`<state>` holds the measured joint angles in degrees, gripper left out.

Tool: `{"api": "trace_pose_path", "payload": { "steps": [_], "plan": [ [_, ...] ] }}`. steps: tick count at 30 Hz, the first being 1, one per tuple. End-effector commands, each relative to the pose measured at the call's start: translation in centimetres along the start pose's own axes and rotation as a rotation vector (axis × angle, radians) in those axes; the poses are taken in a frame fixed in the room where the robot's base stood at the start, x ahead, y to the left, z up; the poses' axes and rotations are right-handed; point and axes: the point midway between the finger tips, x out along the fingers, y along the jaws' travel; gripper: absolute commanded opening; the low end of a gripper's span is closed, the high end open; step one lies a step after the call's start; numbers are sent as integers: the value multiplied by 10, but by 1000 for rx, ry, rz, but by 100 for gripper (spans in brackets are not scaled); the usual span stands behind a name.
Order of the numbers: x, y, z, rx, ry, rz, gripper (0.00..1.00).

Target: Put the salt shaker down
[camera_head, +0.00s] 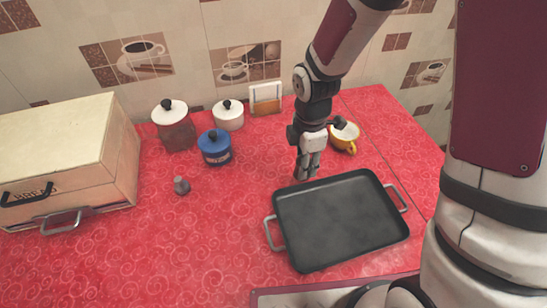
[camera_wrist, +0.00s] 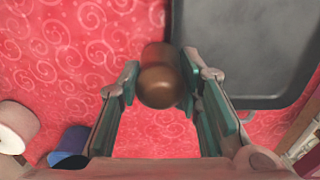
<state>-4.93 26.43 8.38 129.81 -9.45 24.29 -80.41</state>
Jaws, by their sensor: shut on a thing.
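The salt shaker (camera_wrist: 158,88) is brown, smooth and rounded, and shows between the two fingers in the wrist view. My gripper (camera_wrist: 161,80) is shut on it, with a green-lined finger on each side. In the head view my gripper (camera_head: 307,168) points down over the red counter, just behind the back left corner of the black tray. The held shaker is mostly hidden by the fingers there. I cannot tell whether its base touches the counter.
A black roasting tray (camera_head: 340,218) lies close in front. A yellow cup (camera_head: 344,137) stands right of my gripper.

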Motion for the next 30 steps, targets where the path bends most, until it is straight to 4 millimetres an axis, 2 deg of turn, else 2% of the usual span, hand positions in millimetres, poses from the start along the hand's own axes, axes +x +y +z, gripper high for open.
{"api": "trace_pose_path", "payload": {
  "steps": [6,12,17,25,30],
  "plan": [
    [6,42,-35,-4,0,1,4],
    [8,65,-53,0,0,1,4],
    [11,69,-57,0,0,-1,4],
    [42,68,-57,-1,-1,-2,4],
    [43,69,-57,0,0,0,4]
  ]
}}
